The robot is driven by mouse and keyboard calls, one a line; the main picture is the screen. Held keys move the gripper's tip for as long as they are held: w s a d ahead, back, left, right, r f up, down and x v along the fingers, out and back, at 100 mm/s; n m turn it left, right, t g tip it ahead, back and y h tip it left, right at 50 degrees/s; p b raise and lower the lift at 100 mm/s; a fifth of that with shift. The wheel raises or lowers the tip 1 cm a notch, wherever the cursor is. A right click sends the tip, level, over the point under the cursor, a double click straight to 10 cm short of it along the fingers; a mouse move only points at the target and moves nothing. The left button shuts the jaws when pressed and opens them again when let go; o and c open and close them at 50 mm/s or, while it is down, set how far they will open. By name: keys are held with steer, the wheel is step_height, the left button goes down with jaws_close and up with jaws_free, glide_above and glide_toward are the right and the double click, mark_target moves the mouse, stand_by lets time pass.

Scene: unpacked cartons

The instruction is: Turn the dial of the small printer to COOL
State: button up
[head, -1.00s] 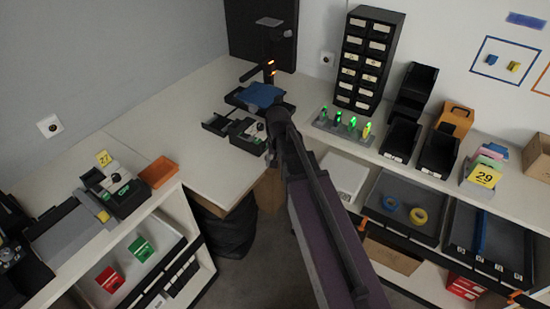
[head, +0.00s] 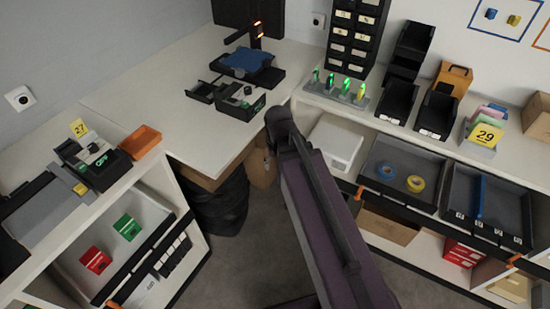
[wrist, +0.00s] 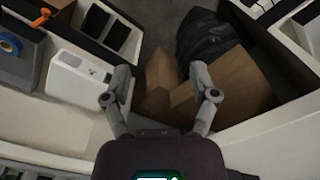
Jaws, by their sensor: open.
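A small dark printer-like device (head: 240,99) stands near the front edge of the corner table, with a green mark and a small round knob-like part on top. A second dark device (head: 95,163) with a green label or screen stands on the left counter beside a yellow card 27. I cannot tell which is the small printer, nor read any dial setting. My gripper shows in the wrist view (wrist: 160,97), its two fingers wide apart with nothing between them. In the head view my arm's end is right of and below the corner device, apart from it; the fingers are hidden there.
Below my gripper are cardboard boxes (wrist: 230,93), a black bag (wrist: 203,38) and a white box (wrist: 76,84). A blue-topped tray (head: 247,64) stands behind the corner device. Green-lit items (head: 345,88) and black bins (head: 397,100) line the right counter.

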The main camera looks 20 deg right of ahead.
steer(key=shift+s+f+b, duration=0.3)
steer(key=shift+s+f, duration=0.25)
steer(key=shift+s, duration=0.05)
steer(key=shift+n, duration=0.3)
steer(key=r+p, duration=0.5)
steer(key=shift+s+r+p, duration=0.2)
steer(key=shift+r+p, duration=0.15)
stand_by(1.8)
